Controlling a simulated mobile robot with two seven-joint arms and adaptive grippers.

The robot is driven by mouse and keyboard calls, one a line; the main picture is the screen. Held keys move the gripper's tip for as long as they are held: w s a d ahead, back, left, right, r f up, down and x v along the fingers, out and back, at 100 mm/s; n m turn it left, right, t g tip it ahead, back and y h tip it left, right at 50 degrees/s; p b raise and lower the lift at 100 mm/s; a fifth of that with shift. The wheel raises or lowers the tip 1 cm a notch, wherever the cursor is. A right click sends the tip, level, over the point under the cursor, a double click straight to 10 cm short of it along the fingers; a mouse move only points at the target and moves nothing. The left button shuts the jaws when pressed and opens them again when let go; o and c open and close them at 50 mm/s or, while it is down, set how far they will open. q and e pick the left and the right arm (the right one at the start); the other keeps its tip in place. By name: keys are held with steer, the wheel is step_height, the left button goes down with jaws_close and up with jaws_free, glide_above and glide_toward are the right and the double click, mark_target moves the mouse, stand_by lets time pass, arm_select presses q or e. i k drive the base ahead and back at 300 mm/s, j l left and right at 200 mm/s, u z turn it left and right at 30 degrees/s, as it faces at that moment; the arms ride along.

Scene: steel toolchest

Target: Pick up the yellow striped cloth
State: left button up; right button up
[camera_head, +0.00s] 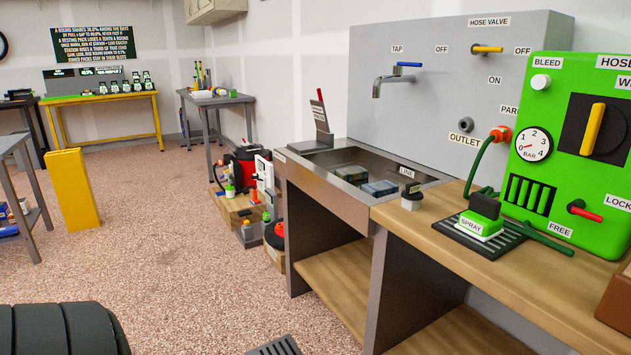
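Two small folded bundles lie on the floor of the steel sink (325,187). The left bundle (351,174) is greyish with a faint yellowish tint. The right bundle (380,188) looks blue-grey. They are too small and dark for me to see a yellow stripe clearly or say which one is the yellow striped cloth.
A tap (392,82) hangs above the sink. A small dark-topped jar (412,197) stands at the sink's right edge. A green spray block (480,224) on a black rack and a green hose panel (570,150) are further right.

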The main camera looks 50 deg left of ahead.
mark_target(355, 172)
steer(key=u, duration=1.2)
